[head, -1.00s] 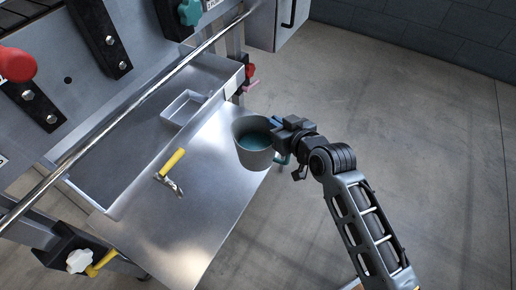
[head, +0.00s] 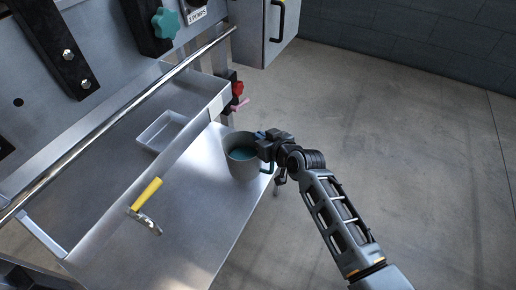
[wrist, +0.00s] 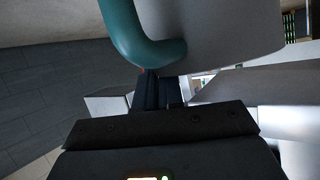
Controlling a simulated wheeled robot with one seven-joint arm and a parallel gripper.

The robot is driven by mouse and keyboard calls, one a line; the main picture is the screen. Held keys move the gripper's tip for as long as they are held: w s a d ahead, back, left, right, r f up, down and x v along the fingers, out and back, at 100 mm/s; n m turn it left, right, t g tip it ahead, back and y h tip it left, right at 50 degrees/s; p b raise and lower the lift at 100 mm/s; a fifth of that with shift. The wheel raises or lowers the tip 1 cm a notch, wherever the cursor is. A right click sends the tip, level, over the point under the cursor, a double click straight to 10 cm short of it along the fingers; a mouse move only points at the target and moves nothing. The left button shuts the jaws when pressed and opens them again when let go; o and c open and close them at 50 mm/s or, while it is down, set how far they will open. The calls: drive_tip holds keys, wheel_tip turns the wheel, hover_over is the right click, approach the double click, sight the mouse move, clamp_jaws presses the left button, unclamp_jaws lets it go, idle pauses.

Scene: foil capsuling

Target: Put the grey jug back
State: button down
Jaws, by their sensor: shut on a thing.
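The grey jug (head: 243,162) has a teal inside and a teal handle (head: 269,168). It is upright, at the right end of the metal shelf (head: 175,222); I cannot tell whether its base touches the shelf. My gripper (head: 268,148) is at the jug's right side, shut on it near the handle. In the wrist view the grey jug wall (wrist: 225,25) and the curved teal handle (wrist: 135,35) fill the top, close above my gripper (wrist: 160,88). The fingertips' contact is partly hidden.
A yellow-handled tool (head: 147,200) lies at the shelf's inner edge. A small white tray (head: 162,131) sits in the trough behind. A polished rail (head: 120,118) runs above the trough. Red and pink knobs (head: 237,90) stand behind the jug. Open floor lies to the right.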

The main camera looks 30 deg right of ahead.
drive_tip(key=f, duration=0.1)
drive_tip(key=f+b, duration=0.1)
drive_tip(key=f, duration=0.1)
drive_tip(key=f+b, duration=0.1)
drive_tip(key=shift+w+a+f, duration=0.2)
drive_tip(key=shift+a+f, duration=0.05)
drive_tip(key=shift+a, duration=0.1)
drive_tip(key=shift+r, duration=0.1)
drive_tip(key=c, duration=1.3)
unclamp_jaws()
drive_tip(key=shift+o, duration=0.2)
drive_tip(key=p+v, duration=0.2)
drive_tip(key=v, duration=1)
drive_tip(key=shift+p, duration=0.4)
